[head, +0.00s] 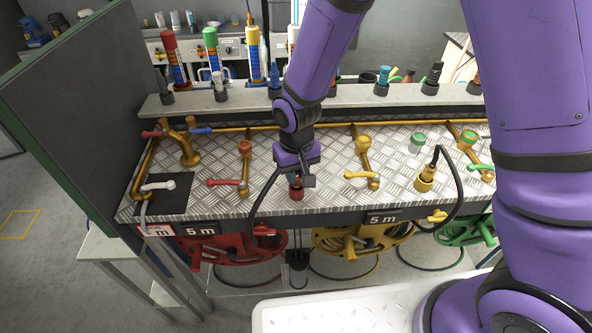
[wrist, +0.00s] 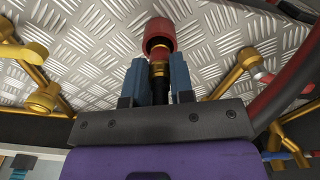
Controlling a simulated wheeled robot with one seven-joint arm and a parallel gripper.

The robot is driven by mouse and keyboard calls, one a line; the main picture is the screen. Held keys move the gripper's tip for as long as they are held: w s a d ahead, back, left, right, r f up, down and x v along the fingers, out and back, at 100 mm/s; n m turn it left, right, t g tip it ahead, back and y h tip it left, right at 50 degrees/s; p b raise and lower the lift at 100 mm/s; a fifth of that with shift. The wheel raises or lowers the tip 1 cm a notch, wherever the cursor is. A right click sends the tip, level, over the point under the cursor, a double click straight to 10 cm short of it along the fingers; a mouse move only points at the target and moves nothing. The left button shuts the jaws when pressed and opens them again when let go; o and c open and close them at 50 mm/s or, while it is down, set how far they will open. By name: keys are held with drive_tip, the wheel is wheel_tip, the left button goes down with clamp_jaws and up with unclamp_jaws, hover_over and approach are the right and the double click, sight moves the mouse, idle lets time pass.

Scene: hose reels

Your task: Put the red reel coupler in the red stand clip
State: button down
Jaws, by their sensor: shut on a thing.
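My gripper (head: 297,180) is shut on the red reel coupler, just above the red stand clip (head: 296,194) on the metal bench top. In the wrist view, the gripper (wrist: 160,88) has its two blue-grey fingers either side of the coupler (wrist: 158,82), a dark body with brass and a red band towards its tip. The red clip (wrist: 160,27) shows beyond as a round cup with its dark mouth facing the coupler. The coupler's tip overlaps the cup's near rim in view; I cannot tell whether it is inside. A dark hose (head: 258,197) loops down left of the gripper.
The red reel (head: 222,248) and yellow reel (head: 345,243) hang under the bench front. Red-handled (head: 226,183) and yellow-handled (head: 361,175) taps stand either side. A yellow clip (head: 425,184) with a hose is at right. A dark panel (head: 75,110) bounds the left.

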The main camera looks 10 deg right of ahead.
drive_tip(key=shift+f, duration=0.15)
drive_tip(key=c, duration=1)
unclamp_jaws()
wheel_tip(320, 180, up, 12)
drive_tip(key=shift+r, duration=0.2)
drive_tip(key=shift+d, duration=0.1)
